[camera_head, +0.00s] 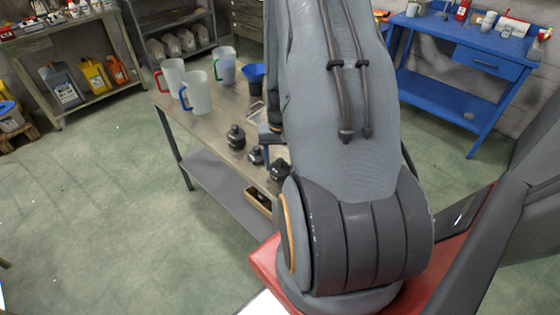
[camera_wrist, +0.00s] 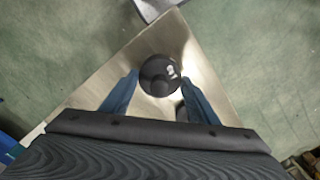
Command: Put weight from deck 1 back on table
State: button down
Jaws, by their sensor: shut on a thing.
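In the wrist view my gripper (camera_wrist: 160,73) has its two blue fingers on either side of a round black weight (camera_wrist: 158,76) and is shut on it. The weight is seen from above, over the bare metal table (camera_wrist: 85,97) near a corner. Another dark shape shows partly behind the right finger. In the head view several black knobbed weights, one at the left (camera_head: 236,137), one in the middle (camera_head: 256,156) and one at the right (camera_head: 279,171), show by the table's near end. My arm hides most of my gripper there, so I cannot tell which weight is held.
Three jugs with coloured handles, a red one (camera_head: 173,76), a blue one (camera_head: 200,95) and a green one (camera_head: 226,68), stand at the table's far left. A blue funnel-like container (camera_head: 253,75) is beside them. A blue workbench (camera_head: 460,55) stands at right.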

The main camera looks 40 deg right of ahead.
aim_at(280, 160)
jog(key=shift+f, duration=0.1)
jog(key=c, duration=0.7)
grip_release()
notch_tip(280, 160, up, 12)
jog(key=b, duration=0.3)
jog(key=s+a+r+n, duration=0.1)
jog(key=a+r+n, duration=0.2)
jog(key=a, duration=0.9)
jog(key=s+a+r+n+t, duration=0.1)
jog(key=a+r+n, duration=0.2)
jog(key=a, duration=0.9)
jog(key=shift+s+a+r+n+t, duration=0.25)
jog(key=shift+s+r+n+t, duration=0.1)
jog(key=shift+n, duration=0.75)
jog(key=shift+w, duration=0.1)
